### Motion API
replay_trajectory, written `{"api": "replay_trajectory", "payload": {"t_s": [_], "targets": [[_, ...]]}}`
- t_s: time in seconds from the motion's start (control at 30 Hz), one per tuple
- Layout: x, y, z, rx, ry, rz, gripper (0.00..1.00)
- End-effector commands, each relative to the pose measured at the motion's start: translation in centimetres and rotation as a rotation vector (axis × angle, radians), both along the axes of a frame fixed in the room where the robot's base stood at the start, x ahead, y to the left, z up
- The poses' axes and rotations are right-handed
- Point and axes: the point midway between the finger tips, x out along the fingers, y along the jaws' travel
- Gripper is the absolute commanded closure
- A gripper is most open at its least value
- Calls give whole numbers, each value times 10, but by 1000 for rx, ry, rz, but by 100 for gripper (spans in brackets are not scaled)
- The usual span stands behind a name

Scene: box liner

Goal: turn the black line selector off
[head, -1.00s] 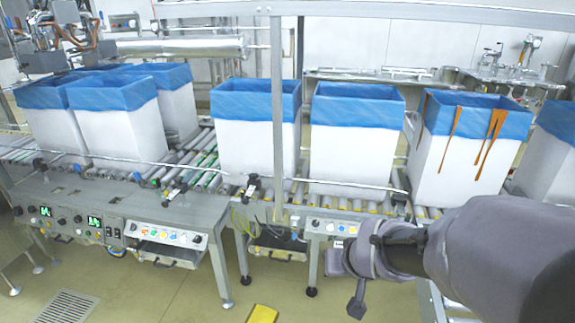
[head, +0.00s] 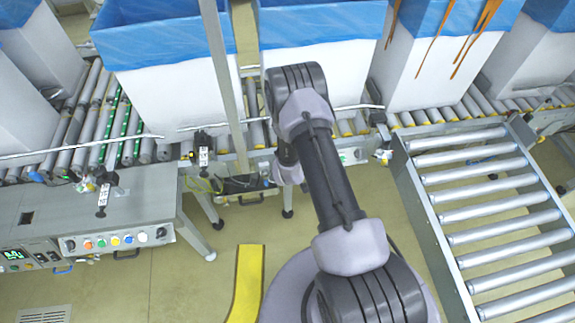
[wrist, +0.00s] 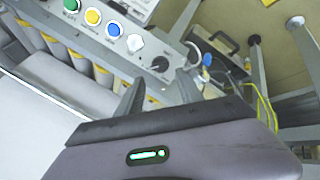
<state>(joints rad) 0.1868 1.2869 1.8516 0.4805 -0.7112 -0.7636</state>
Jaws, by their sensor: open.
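A black rotary selector (wrist: 160,64) sits at the end of a row of buttons on a grey control panel (wrist: 140,47) in the wrist view. Its pointer direction is too small to read. My gripper (wrist: 160,80) is open and empty, its two fingers pointing toward the panel with the selector between and just beyond the tips; I cannot tell if they touch. In the head view my arm hides the gripper and most of this panel; only an end of the panel (head: 352,156) shows beside the arm.
Green (wrist: 71,5), yellow (wrist: 92,16), blue (wrist: 113,28) and white (wrist: 134,42) buttons line the panel. Lined white boxes (head: 178,110) stand on the roller conveyor behind. A second panel (head: 117,239) is at left. A roller section (head: 480,200) fills the right; floor is open in front.

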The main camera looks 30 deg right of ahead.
Motion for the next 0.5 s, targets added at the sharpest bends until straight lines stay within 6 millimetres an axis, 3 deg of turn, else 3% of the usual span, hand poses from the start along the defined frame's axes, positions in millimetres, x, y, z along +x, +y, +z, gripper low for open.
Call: {"api": "replay_trajectory", "payload": {"t_s": [0.03,0.2,0.5], "targets": [[8,-4,-17,1,-2,-2,56],[29,-15,-51,1,0,0,56],[44,-23,-70,2,0,-1,56]]}}
